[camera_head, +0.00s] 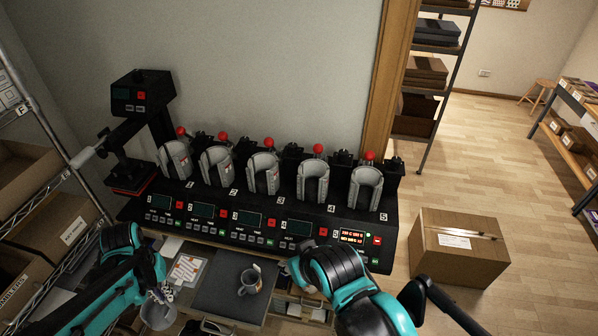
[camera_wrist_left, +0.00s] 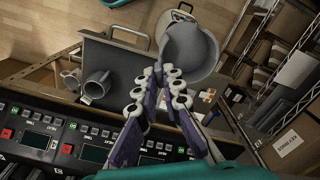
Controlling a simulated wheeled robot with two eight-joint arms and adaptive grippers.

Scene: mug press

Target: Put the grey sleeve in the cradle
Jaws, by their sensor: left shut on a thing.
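My left gripper (camera_head: 160,294) is low at the left in the head view, and in the left wrist view its fingers (camera_wrist_left: 158,82) are closed together on the rim of a grey, rounded, cup-like piece. I take this piece to be the grey sleeve (camera_head: 157,316); it also shows in the left wrist view (camera_wrist_left: 190,50). It is held clear of the press, in front of the bench. Several grey upright cradles (camera_head: 263,172) stand in a row on the black press, and they look empty. My right gripper is mostly hidden behind its own wrist.
A grey mug (camera_head: 249,281) stands on a dark mat (camera_head: 221,289). A printed card (camera_head: 187,270) lies left of the mat. The black press (camera_head: 200,215) has a raised head (camera_head: 142,93) at left. A carton (camera_head: 459,248) is on the floor at right; shelves flank the left.

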